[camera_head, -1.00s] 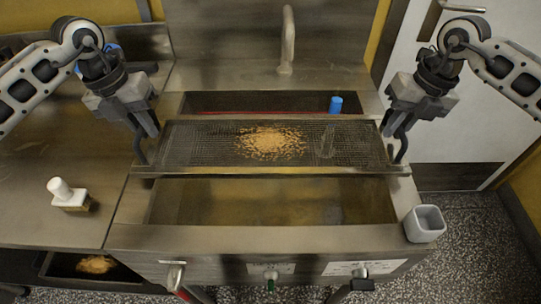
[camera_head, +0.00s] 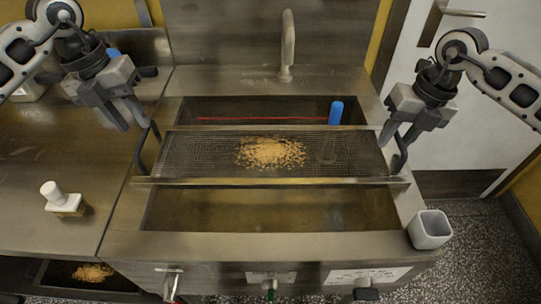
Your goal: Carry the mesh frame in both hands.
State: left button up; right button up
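The mesh frame (camera_head: 210,154) lies level across the middle of the steel basin, with a pile of golden crumbs (camera_head: 270,152) on its mesh. It has a dark curved handle at each end: a left handle (camera_head: 139,153) and a right handle (camera_head: 402,160). My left gripper (camera_head: 128,122) is open and empty, above and left of the left handle. My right gripper (camera_head: 398,140) has its fingers spread at the upper part of the right handle. I cannot tell if they touch it.
A blue cylinder (camera_head: 336,112) and a red line (camera_head: 260,119) show in the opening behind the frame. A faucet (camera_head: 287,48) stands at the back. A white-handled tool (camera_head: 62,198) sits on the left counter, and a grey cup (camera_head: 429,229) at the right front corner.

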pick_arm(q)
notch_tip(320, 180, up, 6)
jog(key=a, duration=0.1)
jog(key=shift+a+r, duration=0.15)
jog(key=shift+r, duration=0.05)
pick_arm(e)
notch_tip(320, 180, up, 12)
jog(key=d, duration=0.2)
jog(key=shift+d, duration=0.2)
pick_arm(q)
jog(key=shift+s, duration=0.1)
pick_arm(e)
jog(key=shift+s+f, duration=0.1)
jog(key=shift+f, duration=0.05)
